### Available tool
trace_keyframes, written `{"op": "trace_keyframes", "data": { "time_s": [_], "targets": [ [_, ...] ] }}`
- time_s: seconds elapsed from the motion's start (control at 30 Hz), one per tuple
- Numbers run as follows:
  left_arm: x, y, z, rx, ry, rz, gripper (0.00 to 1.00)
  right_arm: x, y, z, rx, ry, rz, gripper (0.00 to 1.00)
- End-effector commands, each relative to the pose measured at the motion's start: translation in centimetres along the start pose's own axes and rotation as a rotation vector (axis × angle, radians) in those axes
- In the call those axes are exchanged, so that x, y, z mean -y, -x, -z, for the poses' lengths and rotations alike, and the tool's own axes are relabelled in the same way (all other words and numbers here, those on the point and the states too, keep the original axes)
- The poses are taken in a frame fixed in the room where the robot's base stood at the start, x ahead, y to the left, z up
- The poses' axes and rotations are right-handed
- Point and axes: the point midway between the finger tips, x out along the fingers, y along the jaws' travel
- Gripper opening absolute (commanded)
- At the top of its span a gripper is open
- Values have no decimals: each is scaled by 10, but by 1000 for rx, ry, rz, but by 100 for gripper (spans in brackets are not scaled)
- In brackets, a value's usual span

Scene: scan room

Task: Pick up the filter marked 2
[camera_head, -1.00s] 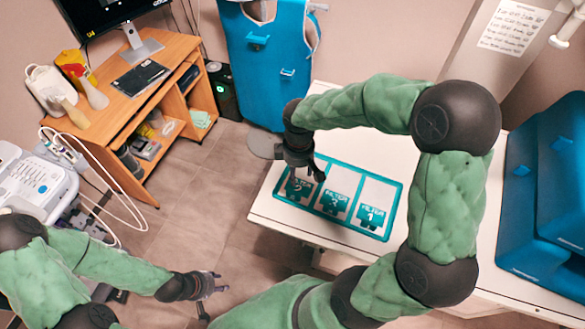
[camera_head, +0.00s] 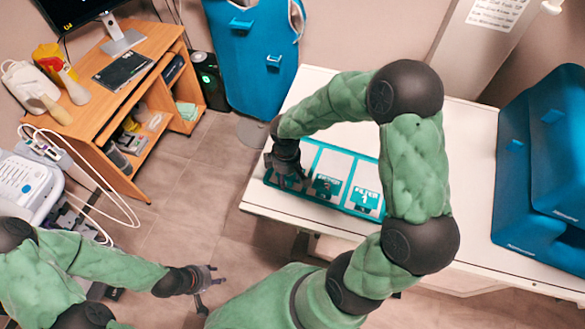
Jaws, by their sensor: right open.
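Three teal filters lie in a row in a teal-edged tray (camera_head: 326,207) on the white table. The left filter (camera_head: 289,184) is partly covered by my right gripper (camera_head: 291,178), which points down over it. My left gripper (camera_head: 211,287) is open and empty, low over the floor at the bottom left.
Big blue cases (camera_head: 540,180) stand on the right of the white table (camera_head: 460,190). A wooden desk (camera_head: 130,110) with a monitor and a white medical machine (camera_head: 30,185) are at the left. A blue apron (camera_head: 250,65) hangs behind. Floor between desk and table is clear.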

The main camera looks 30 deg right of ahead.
Motion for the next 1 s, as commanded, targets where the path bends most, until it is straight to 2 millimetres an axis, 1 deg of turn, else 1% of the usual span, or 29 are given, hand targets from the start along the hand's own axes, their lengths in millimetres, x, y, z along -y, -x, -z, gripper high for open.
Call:
{"op": "trace_keyframes", "data": {
  "time_s": [0.03, 0.23, 0.27, 0.3, 0.37, 0.4, 0.43, 0.83, 1.0],
  "targets": [
    [0, -1, 0, 0, 0, 0, 40, 0, -3, 0, -1, -1, -1, 53],
    [0, 0, 0, 0, 0, 0, 40, 0, -2, 0, -2, 0, -1, 53],
    [0, 0, 0, 0, 0, 0, 40, 0, -2, 0, -2, 0, -1, 44],
    [0, 0, 0, 0, 0, 0, 40, 0, -2, 0, -1, 0, -1, 33],
    [0, 0, 0, 0, 0, 0, 40, 0, -2, 0, -1, 0, -1, 16],
    [0, 0, 0, 0, 0, 0, 40, 0, -2, 0, -1, 0, -1, 5],
    [0, 0, 0, 0, 0, 0, 40, 0, -2, 0, -1, 0, -1, 0],
    [0, 0, 0, 0, 0, 0, 40, 0, 0, 0, -1, 0, -1, 0],
    [-1, 3, 0, 0, 0, 0, 40, -1, 10, 1, -1, 1, -3, 0]
  ]
}}
